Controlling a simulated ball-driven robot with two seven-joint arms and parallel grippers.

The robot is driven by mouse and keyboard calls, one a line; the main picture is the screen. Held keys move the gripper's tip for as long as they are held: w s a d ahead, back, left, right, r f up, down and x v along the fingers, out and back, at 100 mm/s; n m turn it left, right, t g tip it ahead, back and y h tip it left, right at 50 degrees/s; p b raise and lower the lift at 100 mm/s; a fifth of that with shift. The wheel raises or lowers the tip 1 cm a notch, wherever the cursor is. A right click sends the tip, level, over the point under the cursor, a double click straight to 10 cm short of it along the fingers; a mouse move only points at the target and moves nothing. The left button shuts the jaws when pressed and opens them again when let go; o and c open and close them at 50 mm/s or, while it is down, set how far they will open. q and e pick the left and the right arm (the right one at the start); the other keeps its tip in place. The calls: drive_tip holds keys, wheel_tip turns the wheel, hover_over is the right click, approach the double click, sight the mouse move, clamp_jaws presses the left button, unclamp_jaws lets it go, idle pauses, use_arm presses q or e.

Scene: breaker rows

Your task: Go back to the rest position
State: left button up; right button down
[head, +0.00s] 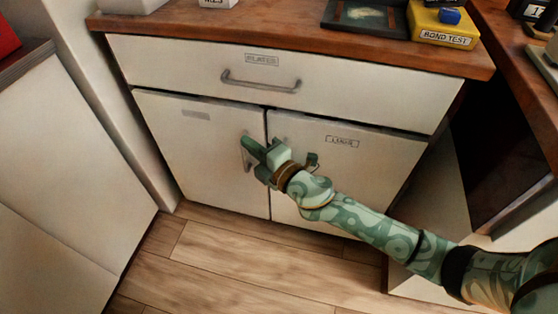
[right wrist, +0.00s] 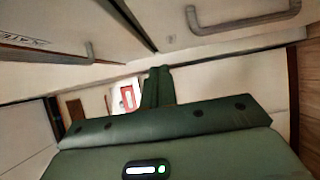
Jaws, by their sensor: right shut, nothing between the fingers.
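My right arm reaches in from the lower right in the head view. My right gripper (head: 256,150) is in front of the cabinet, near the seam between the left door (head: 190,150) and the right door (head: 365,175). Its fingers are shut with nothing between them; they also show in the right wrist view (right wrist: 158,86). The left door's handle (head: 247,160) is partly behind the gripper. I cannot tell whether the fingers touch it. Both doors look shut in the head view. My left gripper is not in view.
A drawer (head: 180,62) with a grey handle (head: 260,84) is shut above the doors. The brown countertop (head: 290,40) carries a dark tray (head: 365,16) and a yellow box (head: 443,24). A white cabinet (head: 70,170) stands at left. The wooden floor (head: 230,260) in front is clear.

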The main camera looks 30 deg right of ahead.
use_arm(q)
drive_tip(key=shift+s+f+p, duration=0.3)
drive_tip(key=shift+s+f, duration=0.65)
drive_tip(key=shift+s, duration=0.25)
use_arm(e)
drive_tip(key=s+d, duration=0.4)
drive_tip(key=s, duration=0.2)
drive_tip(key=shift+s, duration=0.2)
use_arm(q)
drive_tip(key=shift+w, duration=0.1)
use_arm(e)
drive_tip(key=shift+r, duration=0.1)
